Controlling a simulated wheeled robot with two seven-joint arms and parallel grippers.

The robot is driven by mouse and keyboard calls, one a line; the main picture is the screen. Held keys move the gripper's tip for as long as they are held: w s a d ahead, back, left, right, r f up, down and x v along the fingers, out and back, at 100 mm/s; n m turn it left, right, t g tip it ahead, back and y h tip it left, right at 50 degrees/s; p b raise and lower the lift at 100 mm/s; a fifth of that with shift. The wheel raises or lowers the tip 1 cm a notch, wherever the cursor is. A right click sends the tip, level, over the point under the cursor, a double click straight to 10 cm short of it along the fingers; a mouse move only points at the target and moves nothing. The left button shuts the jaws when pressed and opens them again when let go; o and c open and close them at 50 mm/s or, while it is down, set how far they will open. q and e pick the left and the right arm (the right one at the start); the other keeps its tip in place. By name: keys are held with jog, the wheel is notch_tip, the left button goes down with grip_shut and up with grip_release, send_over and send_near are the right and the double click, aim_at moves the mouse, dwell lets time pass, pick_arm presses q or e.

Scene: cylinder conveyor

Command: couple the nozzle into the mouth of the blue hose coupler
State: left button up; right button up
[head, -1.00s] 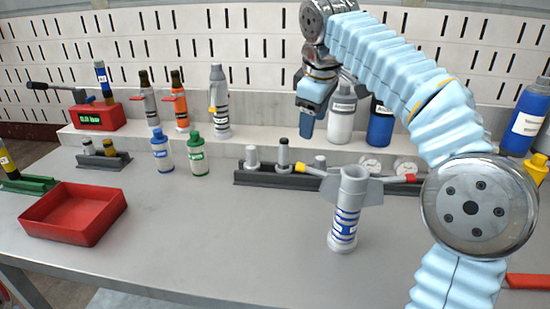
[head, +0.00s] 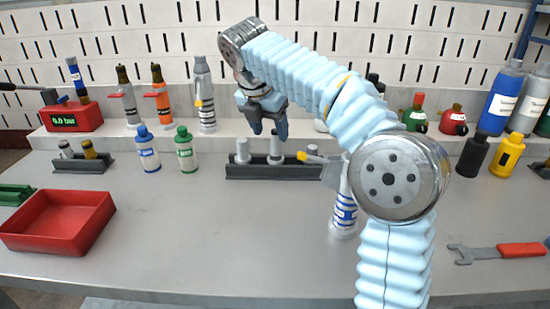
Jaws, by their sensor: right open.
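A grey coupler with blue bands (head: 345,212) stands upright on the table, right of centre. My right arm hides its upper part and mouth. My right gripper (head: 268,132) is open, pointing down just above the taller piece. I cannot tell whether its fingers touch that piece. My left gripper is not in view.
A red tray (head: 58,245) lies at the left. Blue (head: 147,152) and green (head: 184,152) bottles stand before the ledge. A wrench with a red handle (head: 520,250) lies at the right. The front middle of the table is clear.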

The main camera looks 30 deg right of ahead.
aim_at(276, 146)
jog(key=b+x, duration=0.1)
jog(key=x, duration=0.1)
jog(key=s+x, duration=0.1)
jog(key=x, duration=0.2)
jog(key=shift+f+b, duration=0.3)
jog(key=shift+b, duration=0.05)
jog(key=shift+w+d+f, duration=0.1)
jog(key=shift+w+f, duration=0.05)
jog(key=shift+f, duration=0.1)
jog(key=shift+c, duration=0.3)
grip_shut()
